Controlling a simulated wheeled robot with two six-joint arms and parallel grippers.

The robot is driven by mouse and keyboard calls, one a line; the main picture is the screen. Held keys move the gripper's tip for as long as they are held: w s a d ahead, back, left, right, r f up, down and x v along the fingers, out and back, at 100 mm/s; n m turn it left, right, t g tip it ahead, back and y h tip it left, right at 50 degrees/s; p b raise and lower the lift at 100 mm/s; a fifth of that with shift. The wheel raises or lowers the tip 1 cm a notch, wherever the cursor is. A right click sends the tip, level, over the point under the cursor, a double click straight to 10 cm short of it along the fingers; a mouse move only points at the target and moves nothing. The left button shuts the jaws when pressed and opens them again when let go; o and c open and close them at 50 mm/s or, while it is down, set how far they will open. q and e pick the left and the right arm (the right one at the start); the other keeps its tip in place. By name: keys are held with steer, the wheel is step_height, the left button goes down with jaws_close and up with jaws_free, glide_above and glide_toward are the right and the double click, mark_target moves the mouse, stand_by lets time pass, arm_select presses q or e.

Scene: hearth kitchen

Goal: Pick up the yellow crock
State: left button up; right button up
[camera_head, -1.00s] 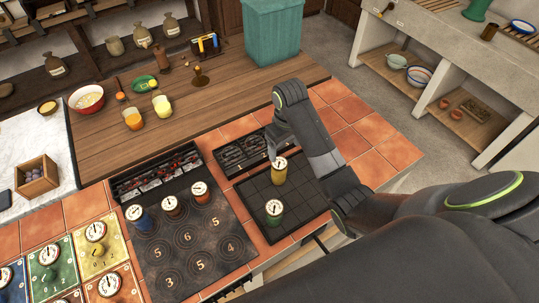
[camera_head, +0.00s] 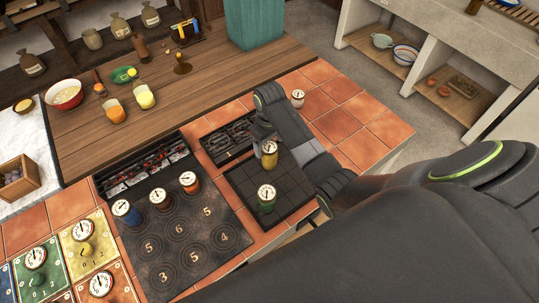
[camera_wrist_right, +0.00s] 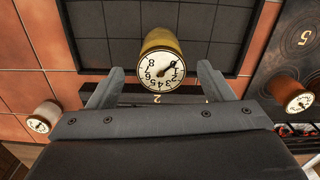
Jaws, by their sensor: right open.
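The yellow crock (camera_head: 270,158) with a white dial lid stands upright on the dark grid plate (camera_head: 236,180), at its back edge. In the right wrist view the yellow crock (camera_wrist_right: 160,42) is at top centre, its dial facing the camera. My right gripper (camera_head: 262,138) is beside the crock at its back side in the head view, with its fingers partly hidden by the arm. In the wrist view my right gripper (camera_wrist_right: 158,73) is open, one finger to each side of the crock, with gaps on both sides. My left gripper is not in view.
A green crock (camera_head: 267,203) stands on the same plate, nearer. Blue (camera_head: 126,214), brown (camera_head: 161,202) and orange-brown (camera_head: 190,185) crocks stand on the numbered hob (camera_head: 215,262). A pale crock (camera_head: 298,100) stands on the tiles behind my right arm. Tiles at right are clear.

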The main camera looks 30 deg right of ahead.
steer(key=shift+f, duration=0.85)
steer(key=shift+f+p, duration=0.3)
step_height(320, 180, down, 3)
steer(key=shift+s+a+p, duration=0.1)
steer(key=shift+p, duration=0.3)
steer(key=shift+f, duration=0.65)
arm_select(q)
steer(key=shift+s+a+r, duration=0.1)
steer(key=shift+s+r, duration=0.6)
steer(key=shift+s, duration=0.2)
arm_select(e)
steer(key=c, duration=1.1)
steer(key=shift+c, duration=1.1)
